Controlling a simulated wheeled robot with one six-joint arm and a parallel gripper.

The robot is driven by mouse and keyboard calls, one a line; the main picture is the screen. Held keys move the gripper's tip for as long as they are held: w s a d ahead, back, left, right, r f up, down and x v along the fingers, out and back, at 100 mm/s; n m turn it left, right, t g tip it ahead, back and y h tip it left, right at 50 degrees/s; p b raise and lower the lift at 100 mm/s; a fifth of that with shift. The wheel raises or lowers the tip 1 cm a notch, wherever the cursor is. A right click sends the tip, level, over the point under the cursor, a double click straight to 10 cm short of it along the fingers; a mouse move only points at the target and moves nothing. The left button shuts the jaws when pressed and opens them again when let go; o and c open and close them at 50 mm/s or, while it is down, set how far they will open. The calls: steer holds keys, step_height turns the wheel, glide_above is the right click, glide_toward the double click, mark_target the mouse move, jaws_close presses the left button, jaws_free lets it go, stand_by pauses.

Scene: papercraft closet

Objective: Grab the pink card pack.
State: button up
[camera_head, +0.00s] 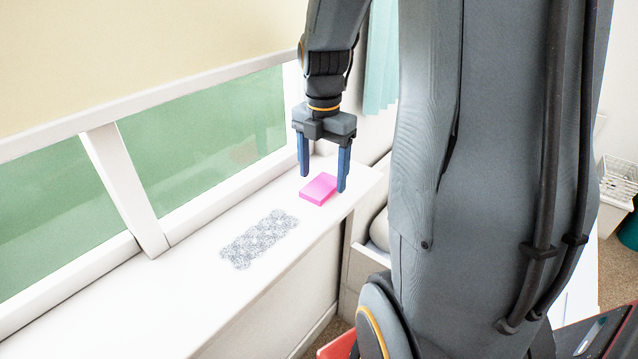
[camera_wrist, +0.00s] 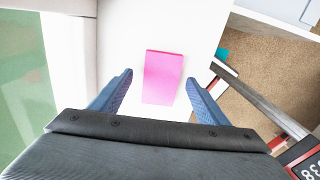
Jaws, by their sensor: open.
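The pink card pack (camera_head: 319,188) lies flat on a white sill-like ledge (camera_head: 190,290), near its far end, in the head view. In the wrist view the pink pack (camera_wrist: 163,77) shows ahead of the fingertips, roughly centred between them, with its long side pointing away from me. My gripper (camera_head: 323,184) points down above the ledge, with its two blue fingers spread apart. The open gripper (camera_wrist: 159,84) is empty in the wrist view. The fingers look close to the pack, but I cannot tell their exact height above the ledge.
A grey patterned flat patch (camera_head: 260,238) lies on the ledge nearer to me. A window with green panes (camera_head: 205,145) and a white frame borders the ledge on the left. Right of the ledge there is a drop to a brown floor (camera_wrist: 255,75). A white basket (camera_head: 620,180) stands far right.

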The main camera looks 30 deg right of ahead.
steer(key=shift+f, duration=0.6)
steer(key=c, duration=1.1)
steer(key=shift+r, duration=0.1)
steer(key=shift+c, duration=0.2)
